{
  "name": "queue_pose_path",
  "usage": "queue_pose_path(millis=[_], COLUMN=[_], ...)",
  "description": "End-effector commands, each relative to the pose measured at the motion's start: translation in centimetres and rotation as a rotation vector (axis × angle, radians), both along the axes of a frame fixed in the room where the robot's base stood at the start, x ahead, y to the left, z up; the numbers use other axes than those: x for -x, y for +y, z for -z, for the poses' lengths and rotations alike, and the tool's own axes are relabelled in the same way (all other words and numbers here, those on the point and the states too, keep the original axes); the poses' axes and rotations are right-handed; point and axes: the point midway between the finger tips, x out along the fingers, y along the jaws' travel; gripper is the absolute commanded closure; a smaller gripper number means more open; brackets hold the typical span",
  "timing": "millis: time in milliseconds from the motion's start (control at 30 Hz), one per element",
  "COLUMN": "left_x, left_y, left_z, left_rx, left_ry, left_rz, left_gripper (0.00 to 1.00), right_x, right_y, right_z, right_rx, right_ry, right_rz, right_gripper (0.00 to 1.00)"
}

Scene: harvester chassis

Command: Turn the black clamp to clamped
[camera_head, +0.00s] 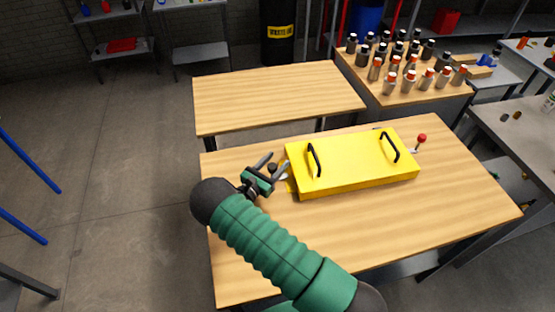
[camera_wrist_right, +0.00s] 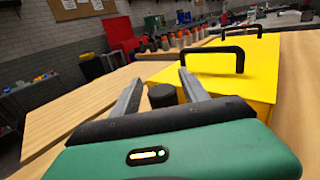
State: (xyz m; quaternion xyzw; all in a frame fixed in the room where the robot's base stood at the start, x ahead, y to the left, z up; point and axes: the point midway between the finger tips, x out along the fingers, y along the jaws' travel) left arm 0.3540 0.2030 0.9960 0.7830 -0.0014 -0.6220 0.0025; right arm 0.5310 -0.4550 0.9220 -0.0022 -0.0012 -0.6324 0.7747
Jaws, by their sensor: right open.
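The black clamp's round knob (camera_head: 272,168) is at the left end of the yellow case (camera_head: 355,165), on the near wooden table. My right gripper (camera_head: 277,163) is open at that end, with its fingers on either side of the knob. In the right wrist view the black knob (camera_wrist_right: 162,96) stands between the two grey fingers (camera_wrist_right: 160,82), with visible gaps. It is not gripped. The rest of the clamp is mostly hidden by the gripper. My left gripper is not in view.
A red-knobbed clamp (camera_head: 421,138) is at the case's right end. The case has two black handles on top. A bare second table (camera_head: 275,95) stands behind. Several bottles stand on a side table (camera_head: 440,92). The near table's front (camera_head: 310,230) is clear beside my arm.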

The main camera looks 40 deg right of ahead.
Motion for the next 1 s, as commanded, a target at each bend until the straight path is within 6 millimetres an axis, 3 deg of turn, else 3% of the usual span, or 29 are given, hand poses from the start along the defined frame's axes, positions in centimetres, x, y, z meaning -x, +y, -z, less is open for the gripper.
queue_pose_path(millis=[67,467,667,833,1000], left_x=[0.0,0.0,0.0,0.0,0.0], left_y=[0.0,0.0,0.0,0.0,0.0], left_z=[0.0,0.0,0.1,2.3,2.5], left_rx=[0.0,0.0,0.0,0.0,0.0], left_ry=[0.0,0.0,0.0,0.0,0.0], left_rz=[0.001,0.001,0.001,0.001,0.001], left_gripper=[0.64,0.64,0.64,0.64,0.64], right_x=[0.0,0.0,0.0,0.0,0.2], right_y=[-0.1,0.3,0.4,0.4,0.5], right_z=[0.0,-0.1,0.0,0.5,-0.1], right_rx=[0.0,0.002,0.0,0.006,0.002], right_ry=[0.0,0.001,0.001,-0.005,-0.001], right_rz=[0.001,0.001,-0.001,0.081,0.128], right_gripper=[0.48,1.0,1.0,1.0,1.0])
